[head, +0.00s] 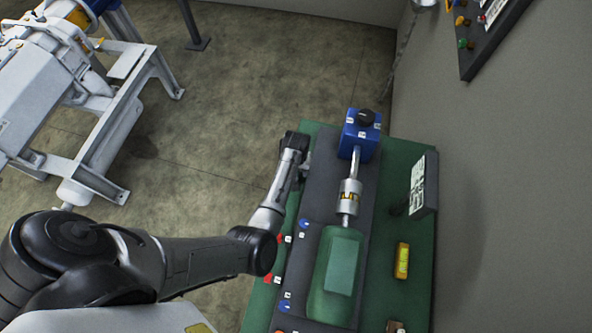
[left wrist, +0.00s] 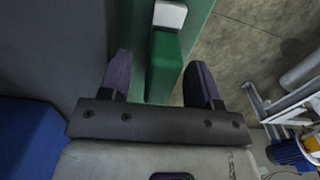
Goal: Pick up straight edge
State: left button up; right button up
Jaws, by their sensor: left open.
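In the left wrist view, a narrow green bar with a pale grey end (left wrist: 165,58) stands out between the two fingers of my left gripper (left wrist: 160,75). It may be the straight edge; I cannot tell for certain. The gripper is open, with one dark finger on each side of the bar. My right gripper is not in view.
A dark plate on the table carries a blue block (head: 360,140), a metal coupling (head: 348,196) and a green motor-like body (head: 335,275). A small display (head: 424,185) and a yellow level (head: 402,261) are on the right. A wall closes the right side.

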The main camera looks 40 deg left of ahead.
pick_arm(q)
jog(key=shift+f, duration=0.7)
grip_shut()
